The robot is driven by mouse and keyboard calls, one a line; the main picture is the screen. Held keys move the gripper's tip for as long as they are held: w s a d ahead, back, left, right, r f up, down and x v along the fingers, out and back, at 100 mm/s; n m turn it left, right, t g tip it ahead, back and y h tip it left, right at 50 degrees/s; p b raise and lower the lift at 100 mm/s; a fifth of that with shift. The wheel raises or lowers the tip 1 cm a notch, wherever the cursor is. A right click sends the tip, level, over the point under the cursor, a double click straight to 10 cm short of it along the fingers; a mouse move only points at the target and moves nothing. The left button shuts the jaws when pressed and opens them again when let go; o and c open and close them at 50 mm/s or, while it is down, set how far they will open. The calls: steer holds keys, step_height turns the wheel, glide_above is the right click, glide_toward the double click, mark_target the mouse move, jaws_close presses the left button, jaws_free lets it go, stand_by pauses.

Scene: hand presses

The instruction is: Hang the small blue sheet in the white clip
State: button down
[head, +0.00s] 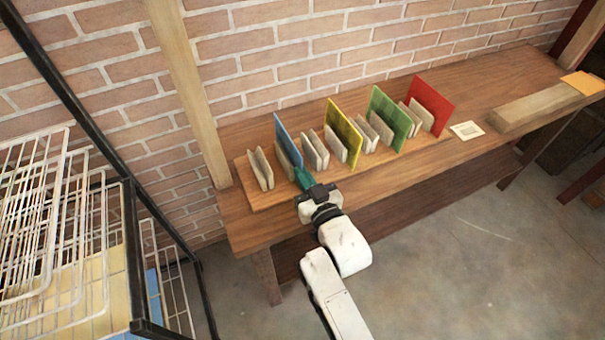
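A blue sheet (286,139) stands upright in a wooden holder (246,181) on the bench, at the left end of the row of coloured sheets. My gripper (302,178), with dark green fingers, is at the near edge of this blue sheet, low by the wooden plates. The fingers overlap the sheet's near edge in the picture; I cannot tell whether they touch it or are closed on it. I cannot make out a white clip in this view.
A yellow sheet (343,132), a green sheet (390,118) and a red sheet (430,104) stand farther right in the holder. A white card (466,130) and a wooden beam (535,108) lie beyond. At left stands a black-framed rack with white wire shelves (35,205). A wooden post (190,90) rises behind the bench.

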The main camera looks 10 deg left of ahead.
step_height(320, 180, up, 7)
steer(key=p, duration=0.5)
steer(key=shift+r, duration=0.2)
steer(key=shift+s+d, duration=0.1)
steer(key=shift+d, duration=0.05)
